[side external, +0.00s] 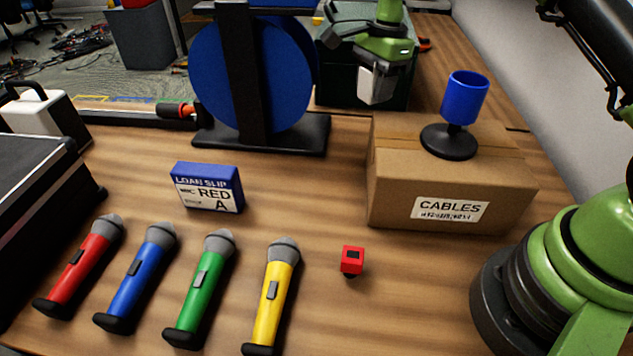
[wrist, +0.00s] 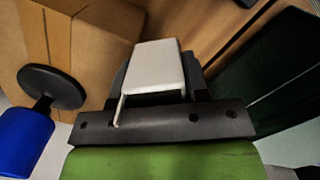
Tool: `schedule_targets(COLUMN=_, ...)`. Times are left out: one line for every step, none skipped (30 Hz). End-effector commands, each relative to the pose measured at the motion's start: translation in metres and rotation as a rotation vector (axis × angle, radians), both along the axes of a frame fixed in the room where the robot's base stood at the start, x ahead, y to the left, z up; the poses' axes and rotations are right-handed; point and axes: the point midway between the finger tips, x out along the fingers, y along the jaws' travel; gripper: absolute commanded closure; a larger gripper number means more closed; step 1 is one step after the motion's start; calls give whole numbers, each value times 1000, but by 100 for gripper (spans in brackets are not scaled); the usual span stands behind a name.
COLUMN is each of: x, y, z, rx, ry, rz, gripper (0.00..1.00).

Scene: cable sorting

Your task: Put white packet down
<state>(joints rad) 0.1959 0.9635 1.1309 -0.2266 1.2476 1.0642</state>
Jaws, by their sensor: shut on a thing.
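The white packet (side external: 376,85) hangs below my gripper (side external: 370,62) at the back of the table in the side external view, in front of a dark green bin. My gripper is shut on the packet. In the wrist view, the white packet (wrist: 158,68) shows between the dark fingers of my gripper (wrist: 158,88). Whether the packet touches anything beneath it cannot be told.
A cardboard cables box (side external: 390,195) with a blue cup on a black stand (side external: 464,98) is on the right. The dark green bin (side external: 335,65) is behind.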

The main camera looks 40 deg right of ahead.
Motion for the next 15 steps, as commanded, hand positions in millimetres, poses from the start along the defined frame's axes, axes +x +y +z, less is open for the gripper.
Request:
schedule_targets(x=-6, y=6, z=5, rx=-1, ry=1, rz=94, gripper=80)
schedule_targets(x=-10, y=9, z=8, rx=-1, ry=1, rz=160, gripper=80)
schedule_targets(x=-16, y=13, z=11, rx=-1, ry=1, rz=249, gripper=80)
schedule_targets(x=-21, y=16, z=14, rx=-2, ry=2, rz=320, gripper=80)
schedule_targets(x=-26, y=20, z=16, rx=-2, ry=1, rz=391, gripper=80)
schedule_targets(x=-33, y=24, z=20, rx=-2, ry=2, rz=487, gripper=80)
schedule_targets(x=-38, y=27, z=22, rx=-2, ry=3, rz=554, gripper=80)
schedule_targets(x=-43, y=30, z=24, rx=-1, ry=3, rz=619, gripper=80)
schedule_targets(x=-49, y=33, z=26, rx=-1, ry=2, rz=701, gripper=80)
schedule_targets(x=-53, y=36, z=28, rx=-1, ry=3, rz=759, gripper=80)
schedule_targets(x=-58, y=38, z=30, rx=-1, ry=3, rz=816, gripper=80)
schedule_targets(x=-64, y=41, z=32, rx=0, ry=4, rz=884, gripper=80)
schedule_targets(x=-68, y=43, z=33, rx=1, ry=5, rz=935, gripper=80)
schedule_targets(x=-72, y=45, z=34, rx=1, ry=5, rz=983, gripper=80)
schedule_targets(x=-78, y=48, z=35, rx=3, ry=6, rz=1043, gripper=80)
